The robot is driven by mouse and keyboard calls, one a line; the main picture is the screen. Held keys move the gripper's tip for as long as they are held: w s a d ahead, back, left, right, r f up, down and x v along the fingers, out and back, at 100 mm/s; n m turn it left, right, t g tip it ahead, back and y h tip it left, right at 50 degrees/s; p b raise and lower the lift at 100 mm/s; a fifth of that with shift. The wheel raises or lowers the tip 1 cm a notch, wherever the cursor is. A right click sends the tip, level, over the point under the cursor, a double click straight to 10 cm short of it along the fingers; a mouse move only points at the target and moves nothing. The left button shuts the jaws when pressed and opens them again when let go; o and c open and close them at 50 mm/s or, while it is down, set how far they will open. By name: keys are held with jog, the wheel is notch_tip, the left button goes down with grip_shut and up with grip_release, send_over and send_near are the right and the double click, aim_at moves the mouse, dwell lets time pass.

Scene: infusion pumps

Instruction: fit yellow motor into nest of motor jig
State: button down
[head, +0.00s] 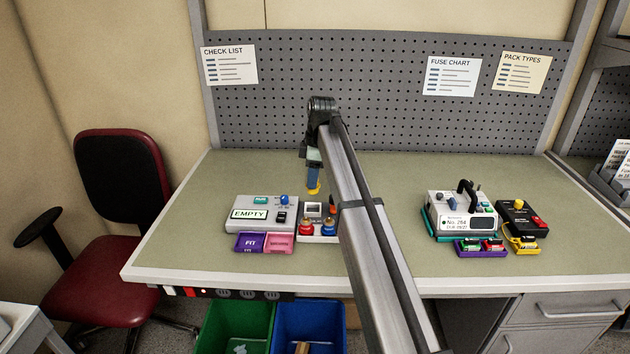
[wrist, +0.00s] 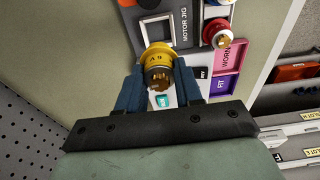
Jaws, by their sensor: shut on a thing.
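The yellow motor (wrist: 157,56) is held between the blue fingers of my gripper (wrist: 159,68), which is shut on it. In the head view the yellow motor (head: 313,188) hangs below my gripper (head: 313,173), above the bench and behind the motor jig.
A grey tester (head: 262,213) reading "EMPTY" stands left of the jig, with a purple tray (head: 249,243) and a pink tray (head: 280,243) in front. A pump (head: 464,212) and a black box (head: 521,217) stand farther right. My arm covers the bench just right of the jig.

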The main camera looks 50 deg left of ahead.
aim_at(313, 191)
jog(key=shift+f, duration=0.15)
jog(key=shift+f, duration=2.4)
jog(key=shift+f, duration=1.25)
jog(key=c, duration=1.1)
grip_release()
jog(key=shift+o, duration=0.2)
jog(key=shift+r, duration=0.25)
jog(key=shift+r, duration=0.9)
jog(key=shift+o, duration=0.3)
jog(key=o, duration=0.5)
